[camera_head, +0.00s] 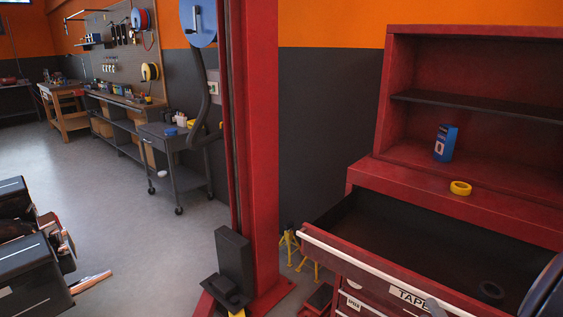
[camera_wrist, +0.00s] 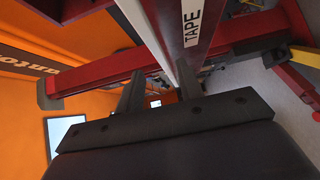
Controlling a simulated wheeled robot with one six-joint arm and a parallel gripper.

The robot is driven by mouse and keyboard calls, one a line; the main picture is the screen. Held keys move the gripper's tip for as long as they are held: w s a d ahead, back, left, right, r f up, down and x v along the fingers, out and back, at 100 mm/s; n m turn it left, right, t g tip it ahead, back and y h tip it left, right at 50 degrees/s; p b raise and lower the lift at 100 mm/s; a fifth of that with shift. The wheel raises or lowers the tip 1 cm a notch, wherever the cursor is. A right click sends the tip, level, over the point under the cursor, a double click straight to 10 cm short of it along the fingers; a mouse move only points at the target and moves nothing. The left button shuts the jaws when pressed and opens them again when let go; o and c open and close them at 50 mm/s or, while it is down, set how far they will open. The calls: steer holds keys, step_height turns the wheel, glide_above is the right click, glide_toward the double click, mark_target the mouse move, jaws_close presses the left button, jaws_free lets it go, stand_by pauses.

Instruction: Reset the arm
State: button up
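My gripper (camera_wrist: 160,92) shows in the wrist view with its two dark fingers spread apart and nothing held between them. The open drawer (camera_head: 322,243) of the red cabinet, labelled TAPE, is close to it. Its pale front edge (camera_wrist: 150,35) runs down toward the gap between the fingers in the wrist view. I cannot tell whether the fingers touch it. In the head view, dark parts of my arm show at the lower right corner, and the gripper is mostly out of frame there.
A dark ring (camera_head: 491,289) lies in the drawer. A red lift post (camera_head: 258,150) rises left of the drawer, with yellow stands (camera_head: 289,245) between. Open floor (camera_head: 130,215) lies further left.

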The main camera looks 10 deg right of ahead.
mark_target(417, 293)
steer(key=shift+w+d, duration=0.15)
steer(key=shift+w, duration=1.25)
steer(key=shift+w+d, duration=0.1)
steer(key=shift+w, duration=1.3)
